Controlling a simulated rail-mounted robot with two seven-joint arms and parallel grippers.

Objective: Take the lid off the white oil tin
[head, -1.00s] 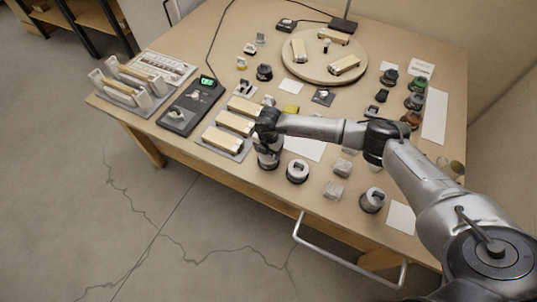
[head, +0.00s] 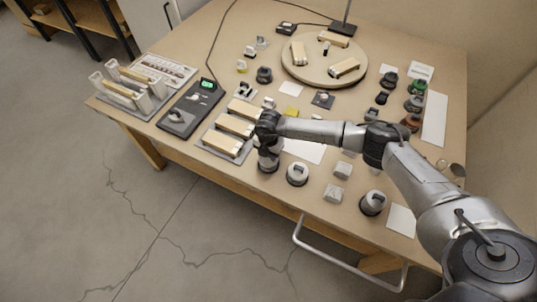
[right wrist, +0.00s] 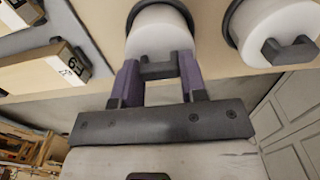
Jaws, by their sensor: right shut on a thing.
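In the right wrist view, a white round tin (right wrist: 158,22) with a dark rim shows ahead of my right gripper (right wrist: 158,75). Its two purple-sided fingers are shut on a dark grey bar-shaped grip (right wrist: 158,68) at the near face of the white part. I cannot tell whether the lid sits seated or has lifted. In the head view my right gripper (head: 268,158) points down at the front of the bench and hides most of this tin. My left gripper is not in view.
A similar white round container (head: 297,174) with a dark grip stands just to the right. Labelled wooden blocks (head: 222,143) lie on a grey tray to the left. Small clear blocks (head: 333,193) and a dark-rimmed container (head: 373,203) stand further right. The bench's front edge is close.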

